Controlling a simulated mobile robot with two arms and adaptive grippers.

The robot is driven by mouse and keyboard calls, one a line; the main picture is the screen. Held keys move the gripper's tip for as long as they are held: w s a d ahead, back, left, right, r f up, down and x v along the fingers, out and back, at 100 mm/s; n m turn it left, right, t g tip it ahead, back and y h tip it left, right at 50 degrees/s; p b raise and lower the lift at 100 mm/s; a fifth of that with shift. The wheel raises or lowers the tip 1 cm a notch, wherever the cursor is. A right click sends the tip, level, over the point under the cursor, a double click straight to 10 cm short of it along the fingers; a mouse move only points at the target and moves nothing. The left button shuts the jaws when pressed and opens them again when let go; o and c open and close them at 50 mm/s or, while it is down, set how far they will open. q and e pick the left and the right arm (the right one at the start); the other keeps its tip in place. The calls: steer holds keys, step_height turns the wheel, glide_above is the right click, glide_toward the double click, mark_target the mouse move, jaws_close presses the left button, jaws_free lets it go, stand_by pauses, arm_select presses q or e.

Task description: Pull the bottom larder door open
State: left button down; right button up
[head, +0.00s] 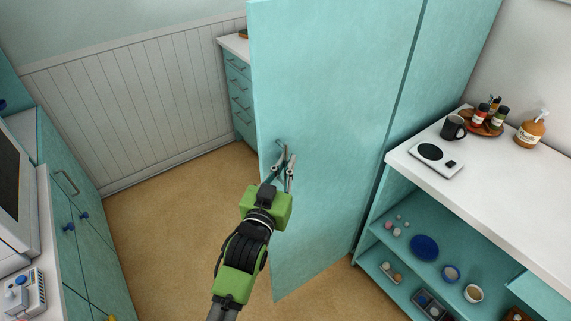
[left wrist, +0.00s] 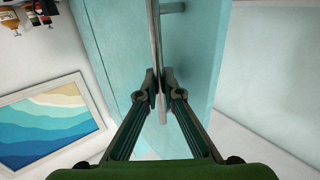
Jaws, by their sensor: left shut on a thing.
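The bottom larder door (head: 335,150) is a tall turquoise panel in the middle of the head view. It stands swung out from the cabinet, its lower free corner towards me. Its bar handle (head: 279,146) is near the left edge. My left gripper (head: 284,164) is shut on the handle. In the left wrist view, the fingertips (left wrist: 155,88) pinch the slim metal handle (left wrist: 156,40) in front of the door (left wrist: 200,60). The larder's inside is hidden behind the door. My right gripper is in neither view.
A white-topped open shelf unit (head: 500,215) stands right of the door, with a kitchen scale (head: 437,160) and mug (head: 453,127) on top. Turquoise cabinets (head: 85,235) line the left. Tan floor (head: 165,225) is clear between them. A framed picture (left wrist: 45,122) shows in the wrist view.

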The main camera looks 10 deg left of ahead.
arm_select(q)
steer(key=shift+r, duration=0.1)
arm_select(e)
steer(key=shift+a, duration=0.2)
arm_select(q)
steer(key=c, duration=2.2)
jaws_free()
steer(key=shift+a, duration=0.1)
steer(key=s, duration=0.4)
steer(key=s+a, duration=0.1)
steer(key=s, duration=0.3)
steer(key=s+a, duration=0.1)
steer(key=s, duration=0.2)
steer(key=shift+s, duration=0.4)
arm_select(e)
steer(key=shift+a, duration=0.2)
